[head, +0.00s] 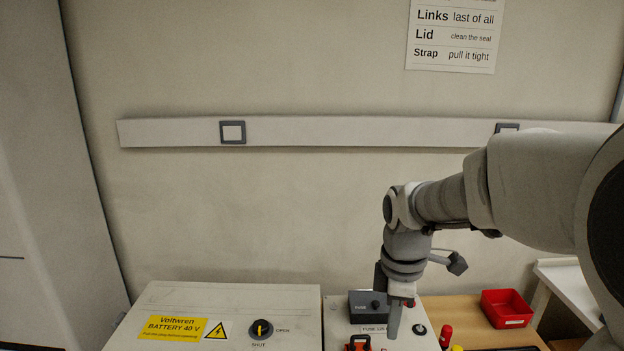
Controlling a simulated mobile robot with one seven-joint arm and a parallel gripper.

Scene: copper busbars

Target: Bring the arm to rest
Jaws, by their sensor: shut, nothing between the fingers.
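My arm reaches in from the right side of the head view and bends down at its wrist. My gripper (394,318) points down above the right-hand box with the fuse holder. Its fingers show as one narrow grey shape, shut with nothing held. The fingertips are close to the box top; I cannot tell whether they touch it.
A battery box (222,297) with a yellow label and a rotary switch (260,329) stands at the lower left. A dark fuse holder (368,306) is just left of my gripper. A red bin (506,308) sits on the wooden table (452,306). The wall behind is clear below its trunking (350,132).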

